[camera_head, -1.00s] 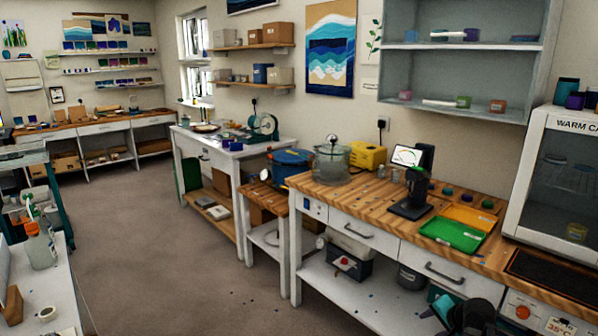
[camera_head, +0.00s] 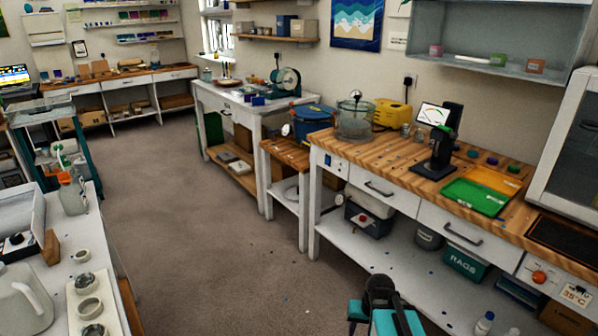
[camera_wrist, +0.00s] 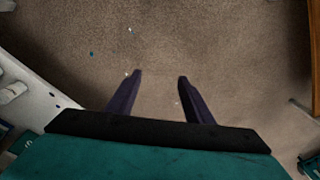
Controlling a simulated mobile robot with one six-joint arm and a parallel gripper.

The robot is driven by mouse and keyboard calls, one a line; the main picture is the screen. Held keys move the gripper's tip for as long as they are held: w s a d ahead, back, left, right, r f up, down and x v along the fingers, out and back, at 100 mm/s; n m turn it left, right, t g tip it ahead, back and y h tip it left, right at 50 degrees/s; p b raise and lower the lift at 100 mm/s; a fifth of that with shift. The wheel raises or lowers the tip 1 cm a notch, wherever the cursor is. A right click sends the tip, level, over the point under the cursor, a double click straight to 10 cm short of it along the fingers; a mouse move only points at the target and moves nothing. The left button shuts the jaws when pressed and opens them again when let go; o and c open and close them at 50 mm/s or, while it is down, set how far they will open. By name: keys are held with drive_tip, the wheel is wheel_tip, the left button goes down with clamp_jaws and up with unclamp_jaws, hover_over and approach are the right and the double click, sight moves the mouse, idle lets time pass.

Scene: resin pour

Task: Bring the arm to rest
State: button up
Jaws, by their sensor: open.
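My gripper (camera_wrist: 159,75) is open and empty in the wrist view. Its two dark fingers stand apart, pointing over bare brown carpet. In the head view, my arm (camera_head: 385,300), teal and black, shows at the bottom edge, right of the middle, in front of the wooden workbench (camera_head: 400,170). The fingers cannot be made out in the head view. Nothing lies between them or touches them in the wrist view.
The workbench holds a glass pot (camera_head: 355,120), a black stand (camera_head: 438,150), a green tray (camera_head: 474,197) and an orange tray (camera_head: 492,180). Its white lower shelf (camera_head: 370,262) is close to my arm. A side table (camera_head: 70,220) stands left. The carpet (camera_head: 210,240) between is open.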

drive_tip(key=s+a+f+n+g, duration=0.1)
drive_tip(key=s+f+g, duration=0.2)
drive_tip(key=s+f, duration=0.7)
drive_tip(key=s+a+f+g, duration=0.2)
drive_tip(key=s+f, duration=0.7)
drive_tip(key=s, duration=0.8)
drive_tip(key=shift+s+f+n+g+h, duration=0.3)
drive_tip(key=shift+s+f+n+g, duration=0.1)
drive_tip(key=shift+g, duration=0.3)
drive_tip(key=shift+r, duration=0.1)
drive_tip(key=c, duration=0.4)
drive_tip(key=shift+d, duration=0.15)
